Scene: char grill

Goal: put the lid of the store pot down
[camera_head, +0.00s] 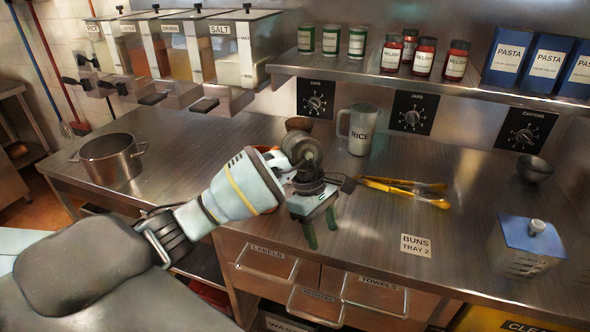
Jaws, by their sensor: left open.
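A square metal container (520,262) stands at the right end of the counter with a blue lid (533,235) with a grey knob on it; the lid seems to sit flat on the container. An open steel pot (112,160) with two side handles stands at the far left of the counter, with no lid visible on it. I cannot tell which of these is the store pot. My left gripper (321,229) is open and empty, pointing down near the counter's front edge, well left of the blue lid. My right gripper is out of view.
Yellow tongs (405,187) lie right of my left gripper. A shelf (400,82) overhangs the back. The counter around the BUNS TRAY 2 label (416,245) is clear.

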